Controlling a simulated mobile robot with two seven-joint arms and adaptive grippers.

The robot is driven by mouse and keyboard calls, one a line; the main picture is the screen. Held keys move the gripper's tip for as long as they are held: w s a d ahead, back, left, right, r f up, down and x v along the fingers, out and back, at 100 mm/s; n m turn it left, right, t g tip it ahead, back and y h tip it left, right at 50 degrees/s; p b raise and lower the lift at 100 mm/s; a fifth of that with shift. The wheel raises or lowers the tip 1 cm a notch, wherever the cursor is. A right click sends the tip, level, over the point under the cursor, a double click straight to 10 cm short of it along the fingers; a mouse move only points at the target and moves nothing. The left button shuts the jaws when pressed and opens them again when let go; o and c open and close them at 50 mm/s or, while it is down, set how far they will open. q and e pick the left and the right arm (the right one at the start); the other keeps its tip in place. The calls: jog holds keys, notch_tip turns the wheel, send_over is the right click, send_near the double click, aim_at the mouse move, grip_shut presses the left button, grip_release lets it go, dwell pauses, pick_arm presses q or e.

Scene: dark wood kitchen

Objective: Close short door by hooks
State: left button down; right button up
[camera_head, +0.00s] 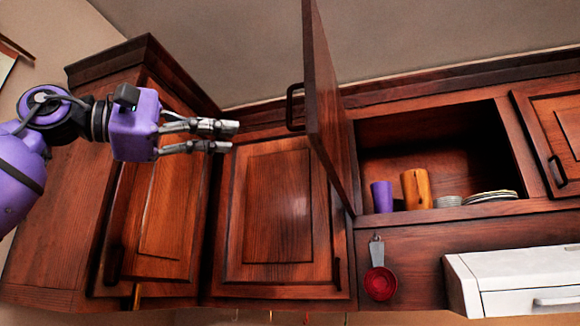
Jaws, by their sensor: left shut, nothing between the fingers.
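The short wooden cabinet door (322,95) stands wide open, swung out from the left side of its cabinet. Its dark handle (292,107) faces left, toward my left gripper. My left gripper (232,137), on a purple arm, is shut and empty. It appears left of the door and its handle in the picture, with a visible gap between. The open cabinet (430,152) shows its dark inside. A red measuring cup (380,284) hangs from a hook (376,240) below the cabinet. My right gripper is out of view.
Inside the cabinet stand a purple cup (382,196), an orange cup (416,189) and stacked plates (490,197). Closed cabinet doors are at left (279,208) and far right (560,135). A white appliance (520,280) sits at lower right.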

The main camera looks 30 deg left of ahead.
pick_arm(q)
jog(key=w+d+f+m+y, duration=0.1)
jog(key=w+d+f, duration=0.1)
jog(key=w+d, duration=0.5)
jog(key=w+p, duration=0.1)
jog(key=w, duration=0.2)
jog(key=shift+d+y, duration=0.35)
jog(key=shift+y, duration=0.05)
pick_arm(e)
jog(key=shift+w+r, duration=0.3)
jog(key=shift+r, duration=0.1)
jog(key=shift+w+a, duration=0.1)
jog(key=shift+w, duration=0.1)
pick_arm(q)
jog(key=shift+d, duration=0.1)
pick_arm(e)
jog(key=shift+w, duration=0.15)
